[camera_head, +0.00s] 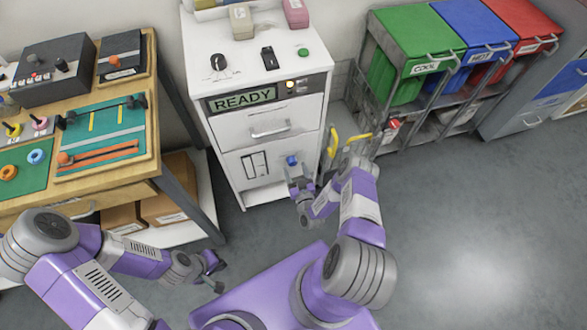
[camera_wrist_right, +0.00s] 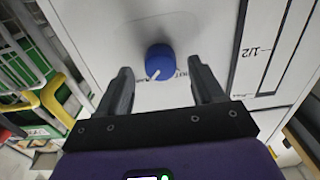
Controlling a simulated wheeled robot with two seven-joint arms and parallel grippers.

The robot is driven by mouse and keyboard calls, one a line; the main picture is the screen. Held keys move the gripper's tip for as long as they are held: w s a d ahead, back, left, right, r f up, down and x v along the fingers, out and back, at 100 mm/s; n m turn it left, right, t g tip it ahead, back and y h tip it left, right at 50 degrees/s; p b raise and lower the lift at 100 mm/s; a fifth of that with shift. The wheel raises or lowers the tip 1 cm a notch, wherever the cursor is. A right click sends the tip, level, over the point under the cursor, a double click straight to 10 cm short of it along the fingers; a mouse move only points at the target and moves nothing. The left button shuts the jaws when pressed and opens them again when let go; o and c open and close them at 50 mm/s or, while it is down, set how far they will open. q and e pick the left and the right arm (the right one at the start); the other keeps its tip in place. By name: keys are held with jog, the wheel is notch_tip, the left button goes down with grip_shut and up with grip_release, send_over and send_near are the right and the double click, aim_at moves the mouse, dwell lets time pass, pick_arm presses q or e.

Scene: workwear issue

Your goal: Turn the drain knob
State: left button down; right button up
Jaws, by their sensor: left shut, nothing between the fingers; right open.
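The drain knob (camera_head: 292,160) is a small blue knob low on the front of the white machine (camera_head: 218,133). In the right wrist view the blue knob (camera_wrist_right: 160,62) shows a white pointer line toward its lower left. My right gripper (camera_head: 299,180) is open just in front of the knob. Its two fingers (camera_wrist_right: 162,88) stand left and right of the knob's line, with the knob a little beyond the tips and apparently untouched. My left gripper (camera_head: 214,270) is shut and empty, low over the floor at the left.
The machine's display reads READY (camera_head: 240,100). A level window (camera_head: 254,164) marked 1/2 is beside the knob. Yellow handles (camera_head: 334,142) stand right of my right gripper. A workbench (camera_head: 150,165) is at left, colored bins (camera_head: 420,40) at right. The floor at right is clear.

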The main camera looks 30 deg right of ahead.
jog(key=shift+x, duration=0.95)
jog(key=c, duration=1.1)
jog(key=shift+o, duration=0.2)
